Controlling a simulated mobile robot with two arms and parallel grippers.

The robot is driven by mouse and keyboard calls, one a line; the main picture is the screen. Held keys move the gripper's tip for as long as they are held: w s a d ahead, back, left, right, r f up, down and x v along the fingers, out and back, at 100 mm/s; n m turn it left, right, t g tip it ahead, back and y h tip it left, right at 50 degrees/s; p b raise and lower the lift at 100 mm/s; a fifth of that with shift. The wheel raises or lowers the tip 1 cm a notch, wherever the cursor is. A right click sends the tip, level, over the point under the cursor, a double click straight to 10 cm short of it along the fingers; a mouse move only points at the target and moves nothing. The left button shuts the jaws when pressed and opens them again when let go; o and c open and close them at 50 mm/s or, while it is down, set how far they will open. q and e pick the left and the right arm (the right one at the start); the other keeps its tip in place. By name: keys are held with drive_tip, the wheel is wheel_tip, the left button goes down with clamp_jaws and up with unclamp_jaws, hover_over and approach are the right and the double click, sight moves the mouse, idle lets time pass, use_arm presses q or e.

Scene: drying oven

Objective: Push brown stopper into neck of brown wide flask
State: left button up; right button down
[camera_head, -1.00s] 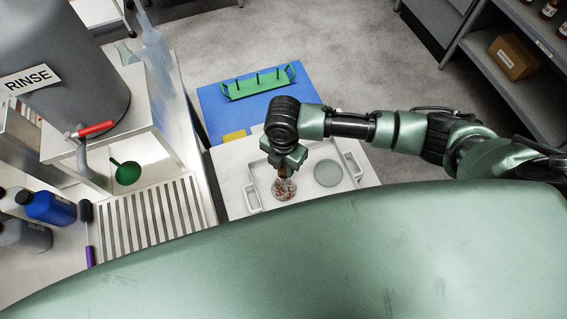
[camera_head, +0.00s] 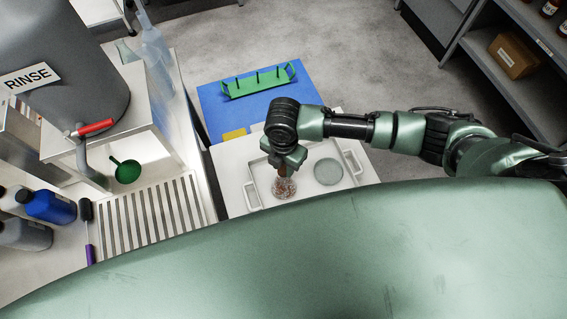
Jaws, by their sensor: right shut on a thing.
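My right gripper (camera_head: 286,169) reaches in from the right and points down over the white tray (camera_head: 254,196). It is shut on a small brown thing, which I take to be the brown stopper (camera_head: 284,177); the fingers hide most of it. Directly below is a round, clear-looking vessel with brownish contents, which I take to be the wide flask (camera_head: 284,188). The stopper is at or just above its neck; I cannot tell whether it is inside the neck. My left gripper is not in view.
A round grey-green dish (camera_head: 328,171) lies on the tray to the right. A green rack with pegs (camera_head: 258,83) stands on the blue mat (camera_head: 215,106) behind. At left are a slatted drainer (camera_head: 155,220), a green funnel (camera_head: 125,171) and the RINSE tank (camera_head: 60,60).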

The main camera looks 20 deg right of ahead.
drive_tip(key=shift+f, duration=0.35)
idle(0.7)
drive_tip(key=c, duration=0.5)
unclamp_jaws()
drive_tip(key=shift+r, duration=0.1)
drive_tip(key=shift+r+p, duration=3.45)
drive_tip(key=shift+p, duration=0.6)
drive_tip(key=shift+s+f, duration=0.1)
